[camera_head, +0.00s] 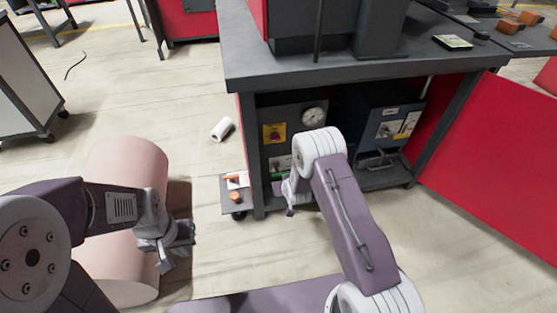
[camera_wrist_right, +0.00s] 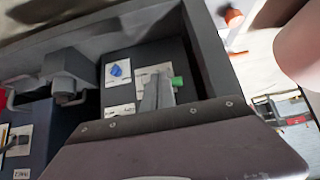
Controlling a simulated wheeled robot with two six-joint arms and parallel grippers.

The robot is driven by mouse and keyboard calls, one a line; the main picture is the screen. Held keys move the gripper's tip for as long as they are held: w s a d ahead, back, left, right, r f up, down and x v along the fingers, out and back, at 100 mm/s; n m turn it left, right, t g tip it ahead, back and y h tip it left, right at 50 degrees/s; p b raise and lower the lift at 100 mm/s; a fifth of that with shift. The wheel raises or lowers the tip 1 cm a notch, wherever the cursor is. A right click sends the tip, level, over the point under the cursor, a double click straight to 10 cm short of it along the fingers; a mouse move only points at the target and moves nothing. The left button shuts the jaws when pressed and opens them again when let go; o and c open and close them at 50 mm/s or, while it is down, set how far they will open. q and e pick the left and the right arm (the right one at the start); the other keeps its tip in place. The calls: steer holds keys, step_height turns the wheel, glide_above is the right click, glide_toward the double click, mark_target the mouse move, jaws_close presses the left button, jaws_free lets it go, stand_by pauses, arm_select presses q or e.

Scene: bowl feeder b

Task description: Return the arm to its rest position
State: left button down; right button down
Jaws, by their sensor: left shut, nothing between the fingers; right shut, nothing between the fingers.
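My left arm comes in from the left in the head view, and its gripper (camera_head: 180,246) hangs low over the floor beside a large pink cylinder, shut and empty. My right arm rises from the bottom and bends down at its white joint. Its gripper (camera_head: 289,198) is near the front left of the workbench's lower opening, shut with nothing held. It is small and partly hidden by the arm there. In the right wrist view a purple-grey part of my own arm fills the bottom.
A dark workbench (camera_head: 240,66) with red panels stands ahead; a control box with a gauge (camera_head: 313,117) sits underneath. A low grey platform (camera_head: 236,207) holds orange parts. The pink cylinder (camera_head: 128,160) is by my left arm. A white roll (camera_head: 222,129) lies on otherwise open floor.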

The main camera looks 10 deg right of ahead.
steer(key=w+d+r+t+p, duration=0.1)
steer(key=w+r, duration=0.2)
steer(key=r, duration=0.5)
steer(key=w+r+t+p, duration=0.1)
steer(key=w+r, duration=0.1)
steer(key=r, duration=0.5)
steer(key=s+d+r, duration=0.2)
steer(key=s+r, duration=0.3)
steer(key=r, duration=0.5)
steer(key=s+d+f+g+p, duration=0.15)
steer(key=s+g, duration=0.35)
steer(key=s, duration=0.9)
steer(key=s+a+f+g, duration=0.1)
steer(key=s+f+g, duration=0.25)
steer(key=s, duration=0.95)
step_height(320, 180, up, 39)
steer(key=s+p, duration=0.1)
steer(key=p, duration=3.6)
steer(key=shift+d+m+g, duration=0.25)
steer(key=shift+m+g, duration=0.05)
steer(key=shift+g, duration=0.15)
